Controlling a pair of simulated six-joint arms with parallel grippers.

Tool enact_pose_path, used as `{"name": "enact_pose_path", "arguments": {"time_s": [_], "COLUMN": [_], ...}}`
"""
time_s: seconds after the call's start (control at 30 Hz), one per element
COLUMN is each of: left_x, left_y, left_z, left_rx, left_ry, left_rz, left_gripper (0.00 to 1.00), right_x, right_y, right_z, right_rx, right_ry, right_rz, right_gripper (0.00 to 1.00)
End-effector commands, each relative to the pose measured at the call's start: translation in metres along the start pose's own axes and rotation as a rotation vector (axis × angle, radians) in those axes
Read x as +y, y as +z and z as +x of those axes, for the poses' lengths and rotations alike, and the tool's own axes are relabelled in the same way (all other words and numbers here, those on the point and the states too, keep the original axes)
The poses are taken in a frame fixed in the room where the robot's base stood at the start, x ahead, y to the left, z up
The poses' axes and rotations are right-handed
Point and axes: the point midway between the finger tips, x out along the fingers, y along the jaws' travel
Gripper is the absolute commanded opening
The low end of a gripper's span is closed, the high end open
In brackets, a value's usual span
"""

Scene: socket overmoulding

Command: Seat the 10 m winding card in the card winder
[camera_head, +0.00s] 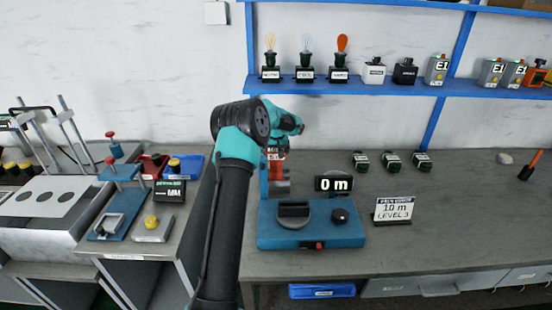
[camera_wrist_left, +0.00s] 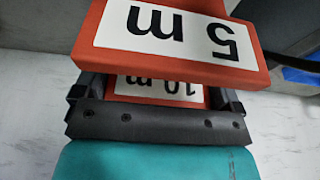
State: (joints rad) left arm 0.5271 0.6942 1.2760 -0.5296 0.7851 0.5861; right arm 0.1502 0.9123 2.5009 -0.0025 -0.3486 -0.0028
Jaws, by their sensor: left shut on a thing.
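My left gripper (camera_wrist_left: 160,98) is shut on the orange-red 10 m winding card (camera_wrist_left: 188,96), whose white label shows upside down between the fingers in the left wrist view. An orange-red 5 m card (camera_wrist_left: 95,48) overlaps the 10 m card in that view; I cannot tell whether they touch. In the head view my left gripper is mostly hidden behind its wrist, above red pieces (camera_head: 277,156) at a blue upright behind the winder. The blue card winder (camera_head: 270,236) stands on the bench with a dark round part, a black knob and a red button. My right gripper is not in view.
A "0 m" display (camera_head: 334,184) stands behind the winder. A "10 m LEVEL 3" sign (camera_head: 393,210) stands to its right. Several small dark blocks (camera_head: 391,161) sit farther back. A blue shelf (camera_head: 350,89) crosses above. The bench's right front is clear.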

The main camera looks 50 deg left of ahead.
Motion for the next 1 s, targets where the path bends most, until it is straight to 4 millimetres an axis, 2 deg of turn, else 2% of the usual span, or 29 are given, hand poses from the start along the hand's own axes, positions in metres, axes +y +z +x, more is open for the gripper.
{"name": "enact_pose_path", "arguments": {"time_s": [0.17, 0.63, 0.8, 1.0], "left_x": [0.0, 0.0, 0.0, 0.0], "left_y": [-0.004, -0.024, -0.027, -0.027], "left_z": [-0.013, -0.086, -0.096, -0.097], "left_rx": [0.003, 0.003, 0.001, 0.001], "left_ry": [0.001, 0.001, 0.0, 0.0], "left_rz": [-0.001, 0.0, -0.001, 0.0], "left_gripper": [0.52, 0.52, 0.52, 0.52], "right_x": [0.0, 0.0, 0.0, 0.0], "right_y": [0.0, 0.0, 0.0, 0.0], "right_z": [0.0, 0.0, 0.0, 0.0], "right_rx": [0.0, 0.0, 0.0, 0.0], "right_ry": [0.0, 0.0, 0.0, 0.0], "right_rz": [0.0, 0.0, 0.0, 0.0], "right_gripper": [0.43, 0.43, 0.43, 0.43]}}
